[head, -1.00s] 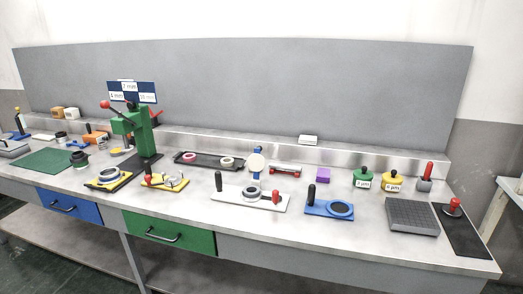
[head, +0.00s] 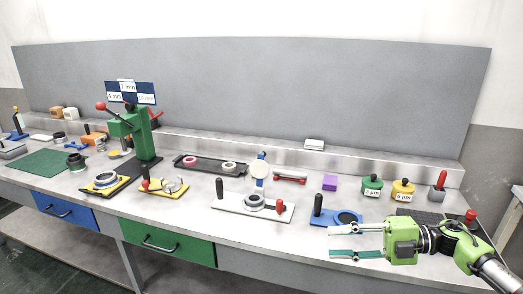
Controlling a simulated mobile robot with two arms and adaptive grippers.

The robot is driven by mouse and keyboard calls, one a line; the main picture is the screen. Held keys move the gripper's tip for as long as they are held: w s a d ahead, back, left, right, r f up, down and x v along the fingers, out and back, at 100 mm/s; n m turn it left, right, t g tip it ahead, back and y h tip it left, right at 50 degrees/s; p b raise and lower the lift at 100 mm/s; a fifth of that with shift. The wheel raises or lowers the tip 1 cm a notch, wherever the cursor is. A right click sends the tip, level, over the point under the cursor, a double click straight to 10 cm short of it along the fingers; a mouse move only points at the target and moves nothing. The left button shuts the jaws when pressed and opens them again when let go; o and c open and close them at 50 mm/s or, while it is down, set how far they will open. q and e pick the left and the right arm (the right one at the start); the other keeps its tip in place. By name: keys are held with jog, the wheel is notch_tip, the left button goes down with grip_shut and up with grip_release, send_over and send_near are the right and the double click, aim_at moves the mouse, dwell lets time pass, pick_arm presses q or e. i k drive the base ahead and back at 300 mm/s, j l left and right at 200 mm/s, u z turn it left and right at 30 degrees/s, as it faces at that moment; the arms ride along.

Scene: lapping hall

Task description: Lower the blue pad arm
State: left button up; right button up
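The blue pad arm (head: 262,156) stands raised, with a round cream pad (head: 258,170) on its front. It rises just behind the white base plate (head: 232,206), which carries a black handle, a grey ring (head: 254,203) and a red knob; I cannot tell how the arm joins the plate. My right gripper (head: 331,241) reaches in from the lower right. My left gripper is not in view.
A blue plate (head: 318,220) with a black handle and ring lies just behind my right gripper. Green (head: 371,185) and yellow (head: 402,190) jars and a purple block (head: 329,183) stand behind it. A green press (head: 143,145) stands left. A black tray (head: 203,168) lies behind the white plate.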

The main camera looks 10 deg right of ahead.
aim_at(259, 168)
jog(key=i, duration=1.7)
